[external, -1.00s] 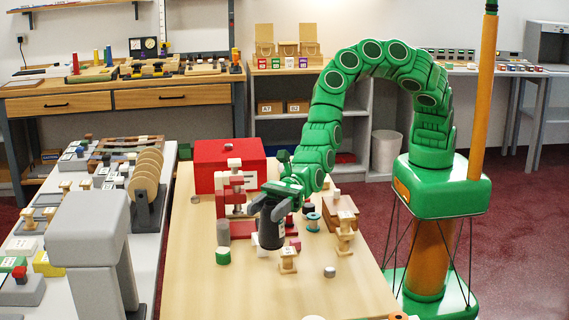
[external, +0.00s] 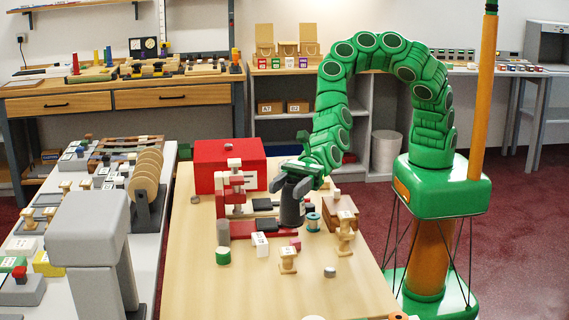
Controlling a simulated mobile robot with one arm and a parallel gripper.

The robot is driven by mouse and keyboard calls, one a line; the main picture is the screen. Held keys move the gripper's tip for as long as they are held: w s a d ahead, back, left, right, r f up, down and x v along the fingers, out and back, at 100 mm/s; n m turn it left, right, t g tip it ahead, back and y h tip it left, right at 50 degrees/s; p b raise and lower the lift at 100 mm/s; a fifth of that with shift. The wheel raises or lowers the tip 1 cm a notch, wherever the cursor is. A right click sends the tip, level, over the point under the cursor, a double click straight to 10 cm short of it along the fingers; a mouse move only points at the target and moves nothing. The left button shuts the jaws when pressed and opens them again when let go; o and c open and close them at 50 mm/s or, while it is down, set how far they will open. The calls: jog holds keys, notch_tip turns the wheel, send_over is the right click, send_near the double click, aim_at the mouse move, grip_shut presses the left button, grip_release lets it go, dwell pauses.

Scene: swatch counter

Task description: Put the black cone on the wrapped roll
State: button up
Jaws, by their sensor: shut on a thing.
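My gripper (external: 290,186) is over the back middle of the wooden table, pointing down, with its grey fingers around the upper part of a dark, slightly tapered piece, the black cone (external: 291,210). The cone is upright. Its base shows just behind the small pieces, and I cannot tell whether it touches anything below. I cannot tell for certain which piece is the wrapped roll; a small white piece with a dark mark (external: 261,245) stands in front and left of the cone.
A red clamp-like stand (external: 222,200) and red box (external: 212,178) are left and behind.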

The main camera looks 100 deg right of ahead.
jog(key=r, duration=0.5)
jog(key=shift+w+d+r, duration=0.1)
jog(key=shift+w+d, duration=0.15)
jog(key=shift+d, duration=0.1)
jog(key=w+d+r+m+t+h, duration=0.15)
jog(key=w+d, duration=0.25)
jog(key=d, duration=0.7)
jog(key=w+d+r, duration=0.2)
jog(key=w+d, duration=0.1)
jog(key=d, duration=0.8)
jog(key=s+d, duration=0.2)
jog(key=d, duration=1)
jog(key=s+d, duration=0.2)
jog(key=d, duration=1)
jog(key=f+v, duration=0.2)
jog(key=v, duration=0.8)
jog(key=w+d+f+v, duration=0.1)
jog(key=f+v, duration=0.1)
jog(key=v, duration=0.8)
notch_tip(320, 180, down, 14)
jog(key=shift+a+f+t, duration=0.2)
jog(key=shift+a+t, duration=0.25)
jog(key=shift+w+f+m+h, duration=0.1)
jog(key=shift+m+h, duration=0.15)
